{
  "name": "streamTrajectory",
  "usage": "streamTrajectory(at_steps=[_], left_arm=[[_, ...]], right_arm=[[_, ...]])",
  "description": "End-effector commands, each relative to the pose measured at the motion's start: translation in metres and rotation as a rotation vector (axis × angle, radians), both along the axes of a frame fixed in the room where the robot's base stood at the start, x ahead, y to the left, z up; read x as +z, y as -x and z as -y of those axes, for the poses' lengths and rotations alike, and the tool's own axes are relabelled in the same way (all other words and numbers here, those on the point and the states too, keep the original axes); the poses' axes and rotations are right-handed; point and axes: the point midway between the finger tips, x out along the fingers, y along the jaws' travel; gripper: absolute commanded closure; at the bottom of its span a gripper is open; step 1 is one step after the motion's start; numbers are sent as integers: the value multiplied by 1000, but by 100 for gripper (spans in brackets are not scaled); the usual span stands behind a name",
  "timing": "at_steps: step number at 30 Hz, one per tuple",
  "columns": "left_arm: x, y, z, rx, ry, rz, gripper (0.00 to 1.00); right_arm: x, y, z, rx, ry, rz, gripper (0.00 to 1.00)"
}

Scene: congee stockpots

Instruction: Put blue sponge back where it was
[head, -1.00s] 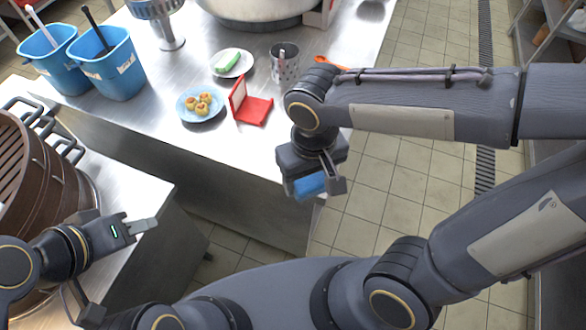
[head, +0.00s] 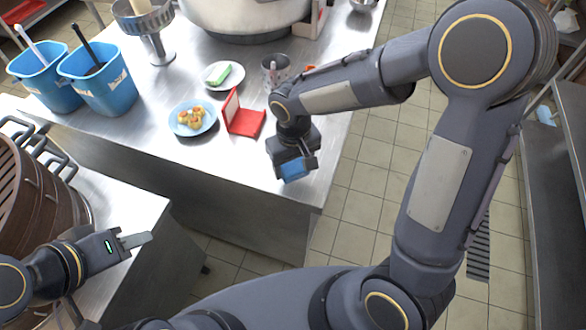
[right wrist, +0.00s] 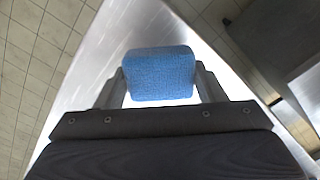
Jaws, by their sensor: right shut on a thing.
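The blue sponge (head: 293,169) is held in my right gripper (head: 295,166), near the front right corner of the metal table. In the right wrist view the sponge (right wrist: 160,73) sits between the two fingers (right wrist: 160,90), which are shut on its sides. Beyond it that view shows bright metal and tiled floor. My left gripper (head: 136,240) is at the lower left, beside the lower counter. It seems to hold nothing; its finger gap is not clear.
The metal table (head: 235,165) bears a red open case (head: 243,122), a blue plate (head: 180,131) of small pastries, a white plate (head: 210,72) with a green-topped block, a metal cup (head: 270,72) and two blue buckets (head: 105,88). The table front near the right gripper is clear.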

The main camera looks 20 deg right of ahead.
Motion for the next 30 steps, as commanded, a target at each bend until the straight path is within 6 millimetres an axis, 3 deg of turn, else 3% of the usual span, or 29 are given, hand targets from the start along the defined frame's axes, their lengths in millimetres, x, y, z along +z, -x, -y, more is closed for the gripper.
streamTrajectory(at_steps=[7, 20, 21, 24, 26, 30], left_arm=[[-2, 0, 0, 0, 0, 0, 64], [-7, 0, 0, 0, 0, 0, 64], [-6, 0, 0, 0, 0, 0, 64], [-5, 0, 0, 0, 0, 0, 64], [-5, 0, 0, 0, 0, 0, 64], [-5, 0, 0, 0, 0, 0, 64]], right_arm=[[-32, -4, 1, 2, 2, -3, 58], [-40, -4, 0, 1, 0, -1, 58], [-39, -4, 0, 1, 0, 0, 34], [-39, -4, 0, 1, 0, -1, 21], [-39, -4, 0, 1, 0, -1, 15], [-39, -4, 0, 1, 0, -1, 15]])
